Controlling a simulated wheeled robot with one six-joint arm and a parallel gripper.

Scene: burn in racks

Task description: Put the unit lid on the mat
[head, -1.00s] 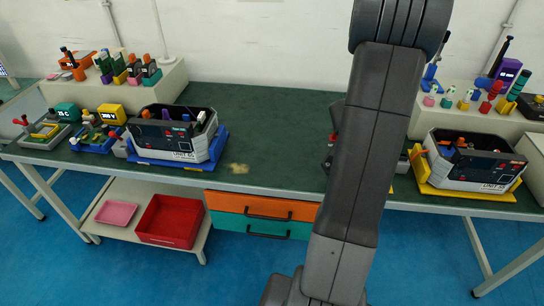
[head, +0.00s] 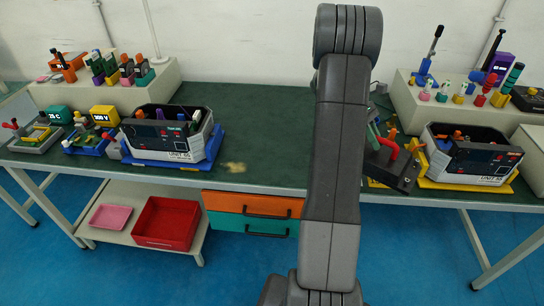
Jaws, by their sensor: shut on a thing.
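The unit lid (head: 397,177) looks like a dark grey slab with a small light mark. It shows just right of my arm in the head view, tilted, beside the right open unit. A red bar (head: 391,150) shows at its top. My gripper (head: 381,146) is mostly hidden behind my arm and is shut on the lid near this bar. The right unit (head: 470,164) is an open dark and light box with coloured parts inside. I cannot pick out the mat for certain; my arm hides part of the bench.
The right unit sits on a yellow tray (head: 428,184); another open unit (head: 161,142) sits on a blue tray (head: 213,142). Racks with coloured plugs stand at the back on both sides. The green bench top (head: 262,130) left of my arm is mostly clear, with a tan patch (head: 235,168).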

